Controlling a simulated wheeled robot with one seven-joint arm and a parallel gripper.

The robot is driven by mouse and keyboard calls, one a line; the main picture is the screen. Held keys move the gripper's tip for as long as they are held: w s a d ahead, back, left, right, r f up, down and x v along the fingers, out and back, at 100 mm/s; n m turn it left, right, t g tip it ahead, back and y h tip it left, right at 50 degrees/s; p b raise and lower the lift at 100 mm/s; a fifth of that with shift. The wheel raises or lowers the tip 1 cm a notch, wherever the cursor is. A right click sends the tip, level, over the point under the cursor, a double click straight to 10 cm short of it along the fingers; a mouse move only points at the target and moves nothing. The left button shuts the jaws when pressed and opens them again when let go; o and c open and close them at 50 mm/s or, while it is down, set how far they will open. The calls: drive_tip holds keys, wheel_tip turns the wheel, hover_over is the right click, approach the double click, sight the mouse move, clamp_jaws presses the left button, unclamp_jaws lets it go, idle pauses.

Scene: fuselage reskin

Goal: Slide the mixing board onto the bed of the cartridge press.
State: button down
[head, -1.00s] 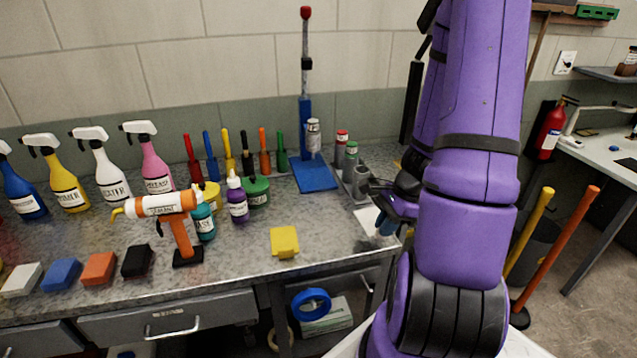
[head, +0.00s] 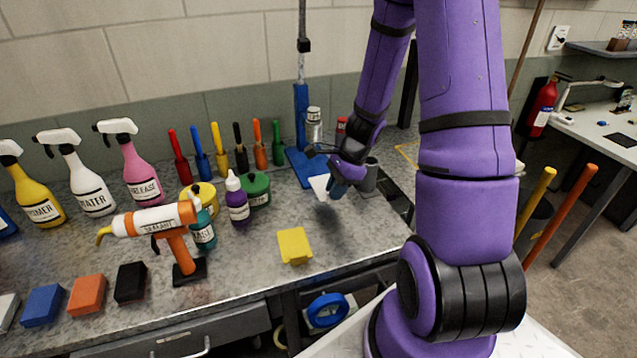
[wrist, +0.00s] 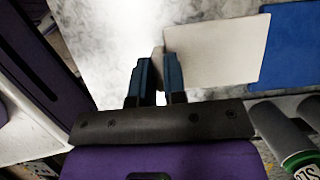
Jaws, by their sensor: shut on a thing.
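The mixing board (wrist: 215,48) is a flat off-white plate in the wrist view, with a small tab at its left end between my fingers. My gripper (wrist: 158,75) is shut on that tab. In the head view the board (head: 319,187) shows partly beside my gripper (head: 335,184), close over the worktop. The cartridge press (head: 302,115) has a blue column and a flat blue bed (head: 299,168). In the wrist view the bed (wrist: 290,45) lies just right of the board's far edge. I cannot tell their height difference.
A yellow block (head: 294,245) and a purple bottle (head: 237,200) stand nearer the front.

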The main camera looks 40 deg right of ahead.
sight(321, 179)
drive_tip(key=w, duration=0.3)
drive_tip(key=w+d, duration=0.1)
drive_tip(key=w, duration=0.5)
drive_tip(key=shift+d+f, duration=0.2)
drive_tip(key=shift+f, duration=1.95)
drive_tip(key=shift+f, duration=0.15)
drive_tip(key=c, duration=1.2)
unclamp_jaws()
drive_tip(key=shift+o, duration=0.2)
